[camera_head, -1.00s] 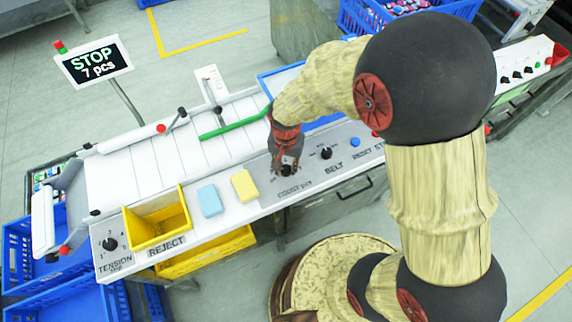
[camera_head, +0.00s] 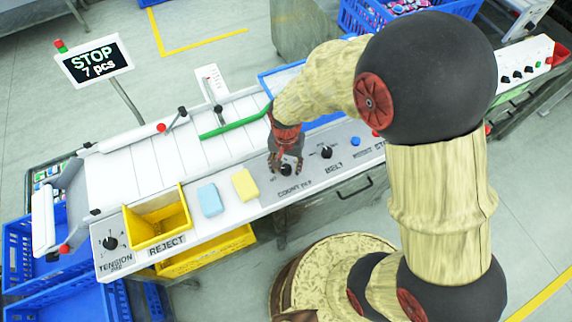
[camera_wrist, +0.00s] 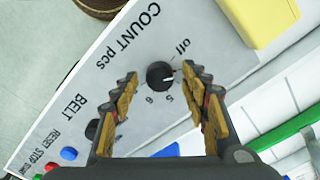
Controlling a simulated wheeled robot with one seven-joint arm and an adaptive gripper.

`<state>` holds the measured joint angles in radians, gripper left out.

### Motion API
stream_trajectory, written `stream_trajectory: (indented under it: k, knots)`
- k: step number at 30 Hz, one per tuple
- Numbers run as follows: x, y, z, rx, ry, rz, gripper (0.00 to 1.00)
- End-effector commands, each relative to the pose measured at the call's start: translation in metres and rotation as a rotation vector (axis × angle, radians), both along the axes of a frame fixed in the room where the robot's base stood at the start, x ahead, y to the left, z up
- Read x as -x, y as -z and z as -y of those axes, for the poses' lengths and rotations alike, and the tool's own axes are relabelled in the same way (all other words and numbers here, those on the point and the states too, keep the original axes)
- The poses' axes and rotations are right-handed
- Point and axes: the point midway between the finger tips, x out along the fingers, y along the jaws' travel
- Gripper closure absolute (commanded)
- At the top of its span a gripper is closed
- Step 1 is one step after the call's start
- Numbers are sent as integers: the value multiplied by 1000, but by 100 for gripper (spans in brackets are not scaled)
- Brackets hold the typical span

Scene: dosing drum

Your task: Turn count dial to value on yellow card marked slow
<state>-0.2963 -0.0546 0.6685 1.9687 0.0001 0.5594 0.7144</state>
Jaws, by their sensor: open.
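The count dial (camera_wrist: 159,75) is a round black knob on the light panel, with a short white mark that appears to point to the right in the wrist view, between "off" and "5". It also shows in the head view (camera_head: 286,170). My gripper (camera_wrist: 162,80) is open, its two fingers on either side of the dial, with gaps visible between them and the knob. In the head view my gripper (camera_head: 284,168) is over the count dial. A yellow card or pad (camera_head: 244,185) lies left of the dial; no writing on it is readable.
A light-blue pad (camera_head: 210,200) lies beside the yellow one. The belt dial (camera_head: 326,152) and blue button (camera_head: 355,142) are to the right. A yellow reject bin (camera_head: 158,220) stands left. A sign (camera_head: 94,60) reads "STOP 7 pcs". A green bar (camera_head: 235,122) crosses the conveyor.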

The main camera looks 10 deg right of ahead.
Motion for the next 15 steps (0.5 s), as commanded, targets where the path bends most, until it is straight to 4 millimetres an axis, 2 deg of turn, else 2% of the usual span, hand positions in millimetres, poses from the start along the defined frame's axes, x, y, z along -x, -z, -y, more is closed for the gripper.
stream_trajectory:
  k: [5,15]
  knots:
    - [-1,-17,0,-2,0,4,54]
    - [-2,-84,-1,-1,0,5,54]
